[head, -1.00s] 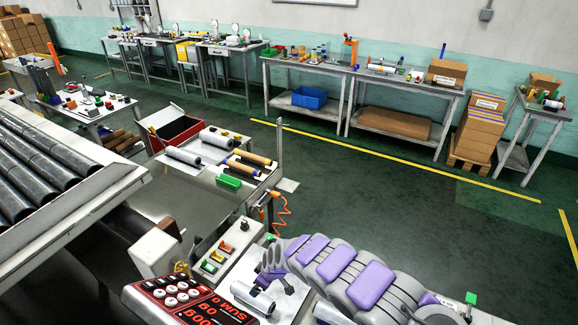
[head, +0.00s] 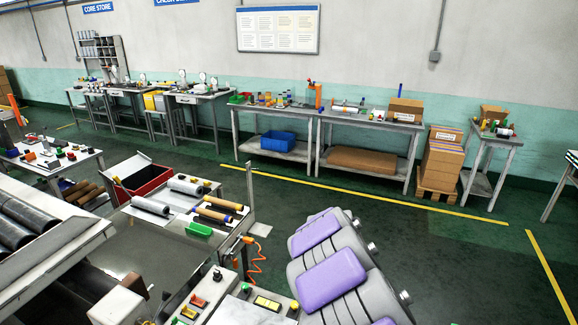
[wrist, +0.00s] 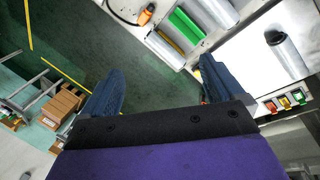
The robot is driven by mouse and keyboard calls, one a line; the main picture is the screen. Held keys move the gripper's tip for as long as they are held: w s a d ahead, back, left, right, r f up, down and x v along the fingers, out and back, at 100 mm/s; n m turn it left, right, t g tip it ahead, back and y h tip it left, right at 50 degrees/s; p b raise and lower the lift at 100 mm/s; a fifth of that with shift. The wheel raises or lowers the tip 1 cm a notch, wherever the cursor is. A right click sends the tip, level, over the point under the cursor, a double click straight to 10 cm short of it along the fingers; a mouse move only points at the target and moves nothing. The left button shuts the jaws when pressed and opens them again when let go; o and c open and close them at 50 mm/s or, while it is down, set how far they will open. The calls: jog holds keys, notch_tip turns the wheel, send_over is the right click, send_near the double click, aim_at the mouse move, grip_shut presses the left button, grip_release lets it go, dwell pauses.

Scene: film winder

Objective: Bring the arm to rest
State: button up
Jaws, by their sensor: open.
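My arm (head: 335,270), with purple and grey links, is raised at the bottom centre-right of the head view. Its outer end is out of that frame. In the wrist view my gripper (wrist: 160,88) is open. Its two dark blue fingers stand wide apart, with only the green floor and a bench edge visible between them, and nothing is held. A film roll (wrist: 288,52) lies on a white plate (wrist: 258,62) to the right of the fingers, apart from them.
A control panel with coloured buttons (wrist: 284,102) is beside the plate. The work table carries film rolls (head: 150,204) and a green block (head: 199,229). A thin upright post (head: 250,187) stands at its corner. The green floor (head: 420,245) is open to the right.

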jog(key=s+d+r+m, duration=0.3)
jog(key=s+r, duration=0.4)
jog(key=s, duration=0.1)
jog(key=s+a+r+m+g+y+b, duration=0.1)
jog(key=s+r, duration=0.1)
jog(key=s, duration=0.9)
jog(key=s+a+r+m+g+y+b, duration=0.1)
jog(key=s+a+r, duration=0.1)
jog(key=s, duration=0.9)
jog(key=shift+s+a+r+m, duration=0.15)
jog(key=shift+a+r+m, duration=0.15)
jog(key=shift+r, duration=0.35)
jog(key=shift+g+y, duration=0.5)
jog(key=shift+g, duration=0.2)
jog(key=s, duration=0.3)
jog(key=s+a, duration=0.1)
jog(key=s, duration=0.2)
jog(key=s+a, duration=0.1)
jog(key=s, duration=0.2)
jog(key=shift+s+f, duration=0.2)
jog(key=shift+f, duration=0.2)
jog(key=shift+c, duration=0.2)
